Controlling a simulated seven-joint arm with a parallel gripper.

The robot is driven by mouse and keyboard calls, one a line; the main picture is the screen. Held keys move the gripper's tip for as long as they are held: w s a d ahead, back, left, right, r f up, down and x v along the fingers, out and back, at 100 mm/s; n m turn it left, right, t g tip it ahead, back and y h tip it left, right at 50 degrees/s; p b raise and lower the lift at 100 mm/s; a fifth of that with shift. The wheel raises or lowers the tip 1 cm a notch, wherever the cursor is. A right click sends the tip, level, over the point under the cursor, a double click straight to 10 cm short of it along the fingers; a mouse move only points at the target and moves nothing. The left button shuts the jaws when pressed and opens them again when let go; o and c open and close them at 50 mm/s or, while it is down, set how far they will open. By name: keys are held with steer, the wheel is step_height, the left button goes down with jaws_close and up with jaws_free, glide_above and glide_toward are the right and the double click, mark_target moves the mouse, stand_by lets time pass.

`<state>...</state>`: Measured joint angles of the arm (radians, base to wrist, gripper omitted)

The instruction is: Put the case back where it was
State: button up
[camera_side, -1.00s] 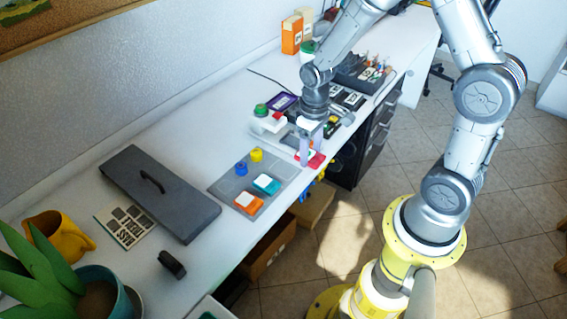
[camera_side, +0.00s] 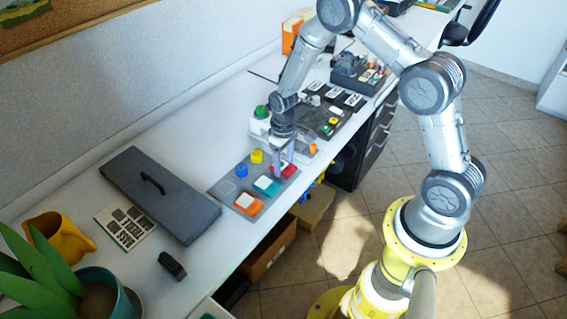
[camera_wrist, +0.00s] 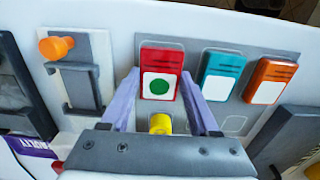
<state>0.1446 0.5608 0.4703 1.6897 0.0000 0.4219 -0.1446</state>
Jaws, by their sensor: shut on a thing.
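The red case (camera_wrist: 161,62), with a white label bearing a green dot, is between the fingers of my gripper (camera_wrist: 160,85) in the wrist view. My gripper (camera_side: 284,165) is shut on it. In the side view, the red case (camera_side: 277,170) is at the right end of the grey board (camera_side: 223,188), in line with the teal case (camera_side: 267,185) and the orange case (camera_side: 248,202). An outlined slot shows around the red case in the wrist view. I cannot tell whether it touches the board. My fingers partly hide it in the side view.
A yellow knob (camera_side: 257,156) and a blue knob (camera_side: 241,170) stand on the board behind the cases. Devices with a green button (camera_side: 262,111) stand to the right. Bare table lies along the wall.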

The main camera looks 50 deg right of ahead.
steer(key=shift+f, duration=0.35)
steer(key=o, duration=1.4)
steer(key=shift+c, duration=0.2)
steer(key=shift+r, duration=0.15)
step_height(320, 180, up, 12)
step_height(320, 180, up, 10)
steer(key=t, duration=0.2)
glide_above(283, 166)
steer(key=s+a, duration=0.2)
steer(key=s, duration=0.2)
steer(key=s+a+r+t, duration=0.1)
steer(key=s+r, duration=0.4)
steer(key=s, duration=0.5)
steer(key=s+a+r+t, duration=0.2)
steer(key=s+r, duration=0.3)
steer(key=s, duration=0.6)
steer(key=shift+a+r+t, duration=0.15)
steer(key=shift+a+t, duration=0.15)
steer(key=shift+a, duration=0.15)
